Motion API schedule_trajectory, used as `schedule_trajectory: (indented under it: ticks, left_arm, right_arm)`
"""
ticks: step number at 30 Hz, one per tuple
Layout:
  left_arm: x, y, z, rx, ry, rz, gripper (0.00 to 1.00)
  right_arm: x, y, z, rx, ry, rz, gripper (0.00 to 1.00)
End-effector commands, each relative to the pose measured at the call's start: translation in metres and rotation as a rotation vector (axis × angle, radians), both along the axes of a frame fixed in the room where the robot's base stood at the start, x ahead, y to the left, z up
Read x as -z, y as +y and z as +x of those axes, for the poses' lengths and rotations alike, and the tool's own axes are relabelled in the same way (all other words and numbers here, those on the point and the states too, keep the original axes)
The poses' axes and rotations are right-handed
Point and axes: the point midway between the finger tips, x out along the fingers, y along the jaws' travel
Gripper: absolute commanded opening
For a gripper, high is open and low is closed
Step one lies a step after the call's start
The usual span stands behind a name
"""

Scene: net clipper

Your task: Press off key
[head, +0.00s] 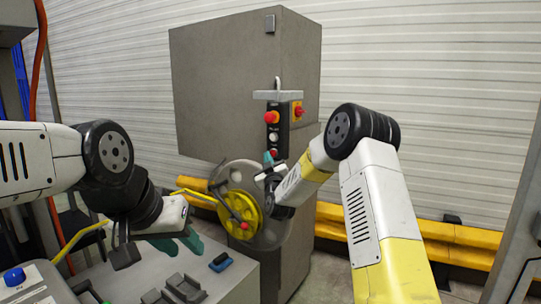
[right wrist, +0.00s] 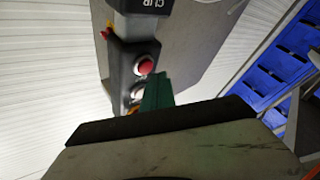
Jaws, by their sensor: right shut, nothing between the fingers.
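The dark control box (head: 274,133) hangs on the front of the grey cabinet. It carries a large red knob (head: 271,117), a white button (head: 273,137) and a lower red button (head: 273,153). No off label is readable. My right gripper (head: 268,160) is shut and empty, its teal fingertips at the box's lower end. In the right wrist view the green fingers (right wrist: 158,90) overlap the box beside the red button (right wrist: 145,66) and white button (right wrist: 137,93); whether they touch is unclear. My left gripper (head: 180,242) is low at left, its teal fingers partly hidden.
The grey cabinet (head: 215,90) has a red-and-yellow switch (head: 298,110) on its side. A grey wheel with a yellow hub (head: 240,210) sits below the box. A grey bench (head: 235,280) holds a blue item (head: 220,262). A yellow barrier (head: 460,235) runs along the wall.

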Motion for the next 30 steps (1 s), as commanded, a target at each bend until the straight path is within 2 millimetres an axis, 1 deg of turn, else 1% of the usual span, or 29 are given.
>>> schedule_trajectory:
  ticks: [5,13,30]
  left_arm:
    - [0.0000,0.0000,0.0000,0.000,0.000,0.000,0.36]
    - [0.0000,0.0000,0.0000,0.000,0.000,0.000,0.36]
    - [0.0000,0.0000,0.0000,0.000,0.000,0.000,0.36]
  right_arm:
    - [-0.0001,-0.0003,0.0003,0.000,0.000,0.000,0.00]
    - [-0.0002,-0.0050,0.0065,0.001,0.000,0.000,0.00]
    - [-0.0001,-0.0063,0.0085,0.000,0.000,0.000,0.00]
